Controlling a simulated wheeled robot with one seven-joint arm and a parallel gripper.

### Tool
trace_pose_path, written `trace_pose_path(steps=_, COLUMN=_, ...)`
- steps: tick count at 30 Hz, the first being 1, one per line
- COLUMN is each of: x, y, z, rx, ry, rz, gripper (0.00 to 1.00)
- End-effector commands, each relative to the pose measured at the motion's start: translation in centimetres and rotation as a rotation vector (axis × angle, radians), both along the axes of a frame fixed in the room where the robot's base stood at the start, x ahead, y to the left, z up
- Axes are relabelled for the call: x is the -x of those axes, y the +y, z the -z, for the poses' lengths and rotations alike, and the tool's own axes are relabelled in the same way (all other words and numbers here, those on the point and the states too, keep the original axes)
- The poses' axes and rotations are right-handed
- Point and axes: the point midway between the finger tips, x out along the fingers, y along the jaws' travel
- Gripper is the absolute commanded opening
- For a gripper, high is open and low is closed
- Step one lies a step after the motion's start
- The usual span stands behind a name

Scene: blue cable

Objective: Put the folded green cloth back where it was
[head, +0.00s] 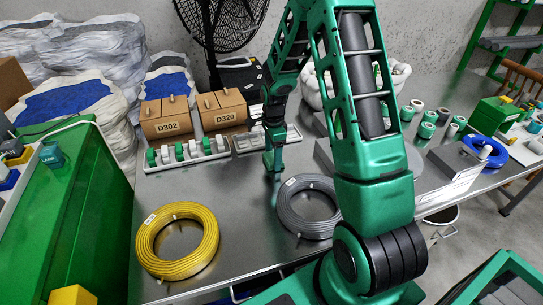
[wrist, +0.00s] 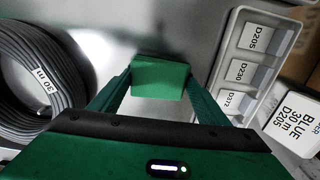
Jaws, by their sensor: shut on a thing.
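The folded green cloth (wrist: 160,76) shows in the wrist view as a small green block between the two green fingers of my gripper (wrist: 157,90). My gripper is shut on it. In the head view my gripper (head: 274,160) points down over the metal table, left of my arm's large links and just behind the grey cable coil. The cloth is hard to tell from the green fingers there. I cannot tell whether it touches the table.
A grey coil (head: 308,207) and a yellow coil (head: 177,240) lie on the table (head: 240,265). A labelled tray (wrist: 236,60) is close to the right of the cloth. Boxes D302 (head: 165,118) and D320 (head: 222,110) stand behind. A blue coil (head: 485,150) lies far right.

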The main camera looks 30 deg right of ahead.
Motion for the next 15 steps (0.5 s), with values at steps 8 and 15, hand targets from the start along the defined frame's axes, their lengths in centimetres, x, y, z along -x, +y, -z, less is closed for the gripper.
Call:
trace_pose_path(steps=8, x=0.00, y=0.02, z=0.09, rx=0.000, ry=0.000, rz=0.000, gripper=0.88)
trace_pose_path(steps=15, x=-0.03, y=0.03, z=-0.39, rx=0.000, ry=0.000, rz=0.000, gripper=0.88)
